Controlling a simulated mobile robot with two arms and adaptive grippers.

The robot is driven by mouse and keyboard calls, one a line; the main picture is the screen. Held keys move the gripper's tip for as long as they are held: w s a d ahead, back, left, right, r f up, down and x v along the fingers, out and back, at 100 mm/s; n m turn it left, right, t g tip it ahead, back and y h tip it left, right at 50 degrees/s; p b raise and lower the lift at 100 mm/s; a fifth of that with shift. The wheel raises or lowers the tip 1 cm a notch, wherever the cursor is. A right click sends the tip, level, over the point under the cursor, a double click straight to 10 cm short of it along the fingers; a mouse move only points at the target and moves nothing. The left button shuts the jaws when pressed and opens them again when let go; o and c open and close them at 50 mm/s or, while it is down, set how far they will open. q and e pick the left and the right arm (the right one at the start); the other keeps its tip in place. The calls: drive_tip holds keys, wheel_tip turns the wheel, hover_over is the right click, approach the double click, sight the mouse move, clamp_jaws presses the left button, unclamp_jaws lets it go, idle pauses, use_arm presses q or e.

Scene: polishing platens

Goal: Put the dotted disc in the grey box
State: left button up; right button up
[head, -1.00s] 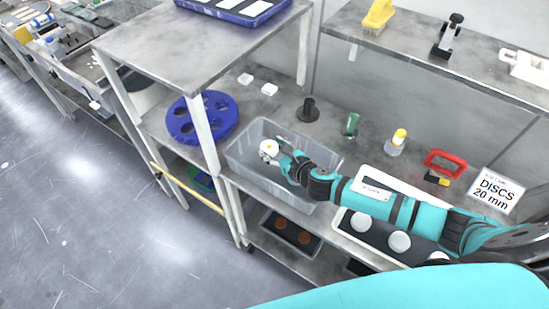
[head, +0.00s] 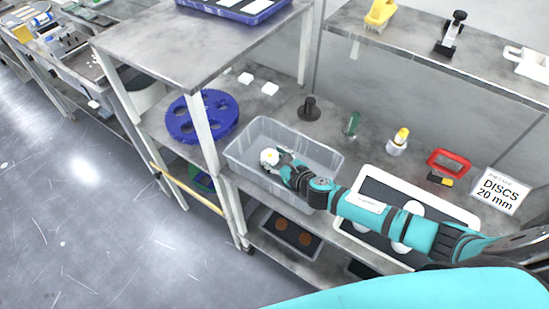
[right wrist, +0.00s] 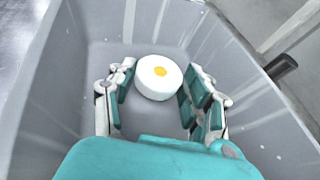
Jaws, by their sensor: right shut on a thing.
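The dotted disc (head: 269,156) is a thick white round piece with a yellow dot on its upper face. It also shows in the right wrist view (right wrist: 158,78). My right gripper (right wrist: 158,92) is shut on it, with a finger on either side. The disc is inside the walls of the grey box (head: 305,150), towards its left end. The box is a see-through grey bin, and its walls surround the gripper in the right wrist view (right wrist: 62,95). I cannot tell whether the disc touches the floor of the box. My left gripper is not in view.
A white-rimmed tray (head: 450,211) with white discs lies right of the box, partly under my right arm. A black stand (head: 309,109), a green item (head: 352,124) and a yellow-capped bottle (head: 398,142) stand behind. A shelf post (head: 207,130) and blue wheel (head: 190,118) are to the left.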

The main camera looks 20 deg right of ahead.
drive_tip(key=o, duration=1.2)
drive_tip(key=shift+r, duration=0.15)
drive_tip(key=shift+r+p, duration=0.35)
drive_tip(key=shift+p, duration=0.05)
drive_tip(key=shift+s+r+p, duration=0.1)
drive_tip(key=shift+r+p, duration=0.2)
drive_tip(key=shift+r, duration=0.1)
drive_tip(key=b+v, duration=0.1)
drive_tip(key=v, duration=1)
drive_tip(key=shift+s+d+b, duration=0.15)
drive_tip(key=shift+s+b, duration=0.15)
drive_tip(key=shift+s, duration=0.1)
